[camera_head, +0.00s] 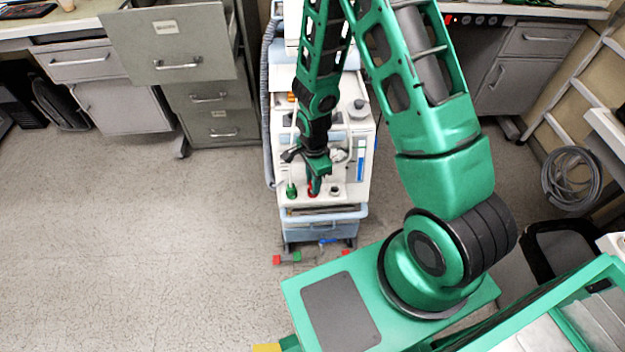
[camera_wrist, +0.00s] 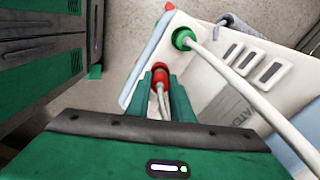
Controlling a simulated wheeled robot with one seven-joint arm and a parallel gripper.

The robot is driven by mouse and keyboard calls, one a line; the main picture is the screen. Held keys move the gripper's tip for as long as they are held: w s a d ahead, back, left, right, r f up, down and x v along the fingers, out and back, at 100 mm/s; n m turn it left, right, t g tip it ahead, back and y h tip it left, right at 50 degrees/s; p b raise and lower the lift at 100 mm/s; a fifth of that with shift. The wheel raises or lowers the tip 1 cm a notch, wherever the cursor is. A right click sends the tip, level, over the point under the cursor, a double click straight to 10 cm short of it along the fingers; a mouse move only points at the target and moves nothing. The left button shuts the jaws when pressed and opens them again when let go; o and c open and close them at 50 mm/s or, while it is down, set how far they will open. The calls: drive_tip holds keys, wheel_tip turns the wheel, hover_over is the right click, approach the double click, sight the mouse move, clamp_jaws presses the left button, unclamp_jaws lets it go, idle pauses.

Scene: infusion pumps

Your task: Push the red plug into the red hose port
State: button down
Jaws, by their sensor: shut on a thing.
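My gripper (camera_head: 316,178) points down at the front ledge of the white pump machine (camera_head: 350,155). In the wrist view its two green fingers (camera_wrist: 161,92) are closed on the red plug (camera_wrist: 160,79), one on each side, with a pale hose running back from it between them. In the head view red (camera_head: 312,191) shows at the fingertips, close to the ledge. The red hose port cannot be told apart from the plug, so I cannot tell how far the plug sits in it.
A green connector (camera_head: 291,190) stands beside the red one on the ledge; in the wrist view a thick white hose (camera_wrist: 235,80) leaves it. A dark round fitting (camera_head: 335,190) is on the other side. A grey cabinet (camera_head: 205,95) stands left. Open floor (camera_head: 140,240) lies left.

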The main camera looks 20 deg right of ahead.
drive_tip(key=shift+f, duration=0.55)
drive_tip(key=c, duration=1.5)
unclamp_jaws()
drive_tip(key=shift+r, duration=0.1)
wheel_tip(320, 180, up, 11)
drive_tip(key=shift+f, duration=0.2)
drive_tip(key=s+d+r+n+h, duration=0.1)
drive_tip(key=s+d+r+n, duration=0.25)
drive_tip(key=d+r, duration=0.4)
drive_tip(key=s+d+r+n, duration=0.2)
drive_tip(key=s+d+r, duration=0.35)
drive_tip(key=r, duration=0.35)
drive_tip(key=s+d+r+n, duration=0.1)
drive_tip(key=s+r, duration=0.2)
drive_tip(key=s, duration=0.1)
drive_tip(key=s+d+r+n, duration=0.2)
drive_tip(key=s+r, duration=0.1)
drive_tip(key=s, duration=0.2)
drive_tip(key=s+d+r+n+y, duration=0.1)
drive_tip(key=s+r+n, duration=0.1)
drive_tip(key=s, duration=0.3)
drive_tip(key=shift+s+d+r, duration=0.2)
drive_tip(key=shift+r, duration=0.25)
